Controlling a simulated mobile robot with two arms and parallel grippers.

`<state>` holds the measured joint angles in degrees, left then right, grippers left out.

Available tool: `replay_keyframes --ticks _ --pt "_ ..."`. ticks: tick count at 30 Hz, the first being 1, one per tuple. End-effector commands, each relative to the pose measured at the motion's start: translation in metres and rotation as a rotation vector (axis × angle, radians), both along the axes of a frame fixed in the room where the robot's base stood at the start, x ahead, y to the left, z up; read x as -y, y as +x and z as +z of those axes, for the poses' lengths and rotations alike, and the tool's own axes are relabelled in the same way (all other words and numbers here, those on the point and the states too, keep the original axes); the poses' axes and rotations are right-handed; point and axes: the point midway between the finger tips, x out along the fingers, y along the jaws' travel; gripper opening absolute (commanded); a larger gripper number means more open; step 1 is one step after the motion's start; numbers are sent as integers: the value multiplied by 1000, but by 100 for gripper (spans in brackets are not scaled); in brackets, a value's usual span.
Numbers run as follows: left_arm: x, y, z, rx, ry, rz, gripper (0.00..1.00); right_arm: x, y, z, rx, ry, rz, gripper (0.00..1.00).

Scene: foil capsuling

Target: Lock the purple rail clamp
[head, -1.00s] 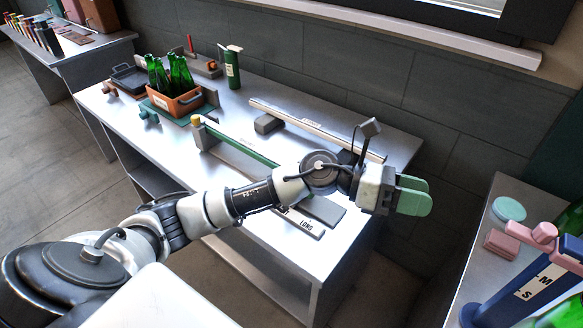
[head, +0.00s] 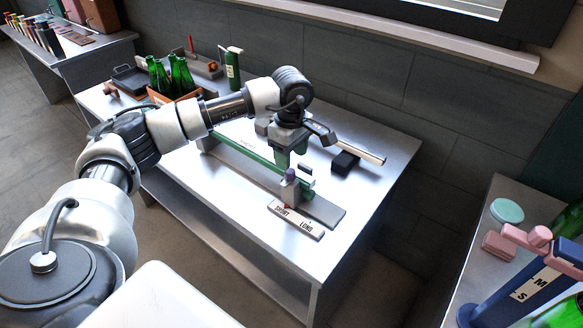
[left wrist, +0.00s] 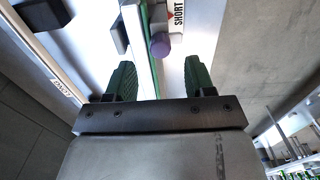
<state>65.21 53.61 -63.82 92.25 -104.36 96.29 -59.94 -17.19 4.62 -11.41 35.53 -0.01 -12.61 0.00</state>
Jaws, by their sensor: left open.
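The purple clamp knob (head: 290,175) sits at the near right end of the green rail (head: 243,152). Beside it is a white plate (head: 296,219) lettered SHORT and LONG. My left gripper (head: 291,157) points down just above and behind the knob, its green fingers apart and empty. In the left wrist view the purple knob (left wrist: 159,46) lies ahead, between the lines of the two open fingers (left wrist: 160,82). A red mark (left wrist: 170,15) shows by the word SHORT. The clamp's lower part is partly hidden. My right gripper is not in view.
A second, silver rail (head: 360,150) with a black block (head: 345,162) lies behind. Green bottles (head: 180,75) in an orange crate and a green cylinder (head: 232,70) stand at the back left. A blue stand (head: 515,295) is on another table at right.

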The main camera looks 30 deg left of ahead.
Motion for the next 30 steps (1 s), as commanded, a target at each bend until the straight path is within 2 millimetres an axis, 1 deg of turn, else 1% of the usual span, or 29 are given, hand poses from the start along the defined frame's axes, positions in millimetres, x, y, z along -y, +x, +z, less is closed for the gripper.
replay_keyframes --ticks 1,3,6,9,14,21,29,30 --pt "0 -1 -9 -5 -1 0 54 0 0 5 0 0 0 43" --pt "1 -1 -21 -3 -2 0 54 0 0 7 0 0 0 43" --pt "1 -1 -37 -3 -2 1 54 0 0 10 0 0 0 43" --pt "1 0 -47 -1 -2 0 54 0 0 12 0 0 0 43" --pt "1 0 -55 1 -3 0 54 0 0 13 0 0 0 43" --pt "1 0 -56 1 -3 0 54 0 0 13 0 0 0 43" --pt "1 0 -56 1 -3 0 14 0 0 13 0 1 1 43" --pt "1 0 -56 1 -3 0 8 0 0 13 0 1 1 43"
